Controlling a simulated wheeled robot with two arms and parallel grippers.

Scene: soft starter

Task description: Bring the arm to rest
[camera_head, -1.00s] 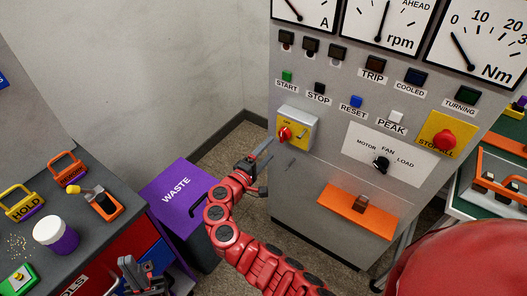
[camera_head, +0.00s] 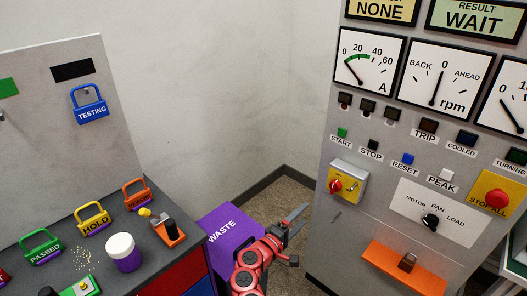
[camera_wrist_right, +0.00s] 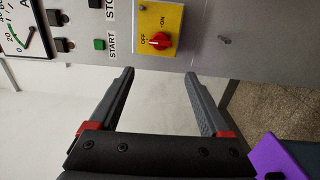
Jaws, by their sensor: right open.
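My right gripper (camera_head: 302,220) is open and empty, held in the air in front of the grey cabinet (camera_head: 335,232), to the left of and below the yellow switch plate (camera_head: 351,181). In the right wrist view my right gripper (camera_wrist_right: 158,74) shows its two dark fingers well apart, with only wall and cabinet behind them. The red rotary knob (camera_head: 335,185) on the plate is clear of the fingers. In the wrist view the knob (camera_wrist_right: 160,41) sits above the fingertips by the OFF label. My left gripper cannot be made out.
The purple WASTE bin (camera_head: 218,232) stands behind my right forearm. A grey bench (camera_head: 150,262) at the left holds padlocks, a white-lidded jar (camera_head: 123,252) and an orange-based device (camera_head: 171,232). An orange shelf (camera_head: 403,268) juts from the cabinet. Air before the bare wall is free.

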